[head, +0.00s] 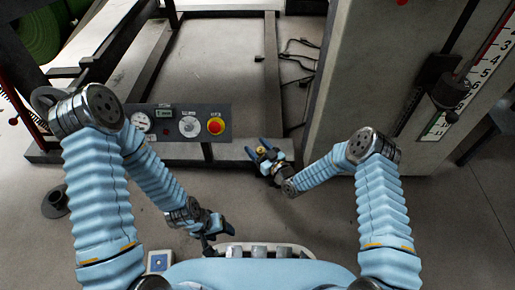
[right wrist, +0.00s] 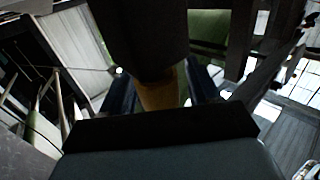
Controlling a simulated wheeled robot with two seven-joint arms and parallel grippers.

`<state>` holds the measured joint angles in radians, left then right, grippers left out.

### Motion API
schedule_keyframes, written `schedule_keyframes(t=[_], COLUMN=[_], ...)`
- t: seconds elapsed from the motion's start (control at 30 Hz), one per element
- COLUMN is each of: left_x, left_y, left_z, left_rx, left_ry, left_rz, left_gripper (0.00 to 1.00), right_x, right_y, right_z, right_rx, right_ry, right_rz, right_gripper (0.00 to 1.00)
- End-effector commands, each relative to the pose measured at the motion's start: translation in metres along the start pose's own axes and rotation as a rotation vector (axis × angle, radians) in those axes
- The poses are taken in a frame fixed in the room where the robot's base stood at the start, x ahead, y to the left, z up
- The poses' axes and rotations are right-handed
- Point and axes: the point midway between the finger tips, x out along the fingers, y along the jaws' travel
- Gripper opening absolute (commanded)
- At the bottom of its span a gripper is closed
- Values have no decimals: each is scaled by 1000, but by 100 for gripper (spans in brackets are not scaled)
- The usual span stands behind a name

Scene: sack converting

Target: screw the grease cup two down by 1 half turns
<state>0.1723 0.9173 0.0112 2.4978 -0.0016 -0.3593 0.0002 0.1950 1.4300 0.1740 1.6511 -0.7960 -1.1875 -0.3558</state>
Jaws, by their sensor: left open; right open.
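A small brass grease cup (head: 261,150) shows at the right end of the grey ledge, below the control panel. My right gripper (head: 258,147) is open, with its blue fingers on either side of the cup. In the right wrist view the brass cup (right wrist: 160,95) sits between the two spread fingers, under a dark cylindrical body (right wrist: 145,35) that hides its upper end. I cannot tell whether either finger touches it, and no number on it can be read. My left gripper (head: 217,238) is open and empty, low in front of my body, away from the cup.
A tall grey cabinet (head: 375,75) with a numbered scale (head: 485,70) stands at the right. Loose cables (head: 297,55) lie behind.

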Motion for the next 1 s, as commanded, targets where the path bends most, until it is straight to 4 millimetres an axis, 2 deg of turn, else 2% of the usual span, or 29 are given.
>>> schedule_keyframes(t=[0.13,0.47,0.77,1.0], left_x=[0,0,-1,-2], left_y=[0,0,0,1], left_z=[0,0,0,0], left_rx=[0,0,0,0], left_ry=[0,0,0,0], left_rz=[0,0,0,0], left_gripper=[61,61,61,61], right_x=[0,0,-1,-1], right_y=[0,0,0,1], right_z=[0,0,0,0], right_rx=[0,0,2,3], right_ry=[0,0,1,-1], right_rz=[0,0,34,166], right_gripper=[61,10,10,10])
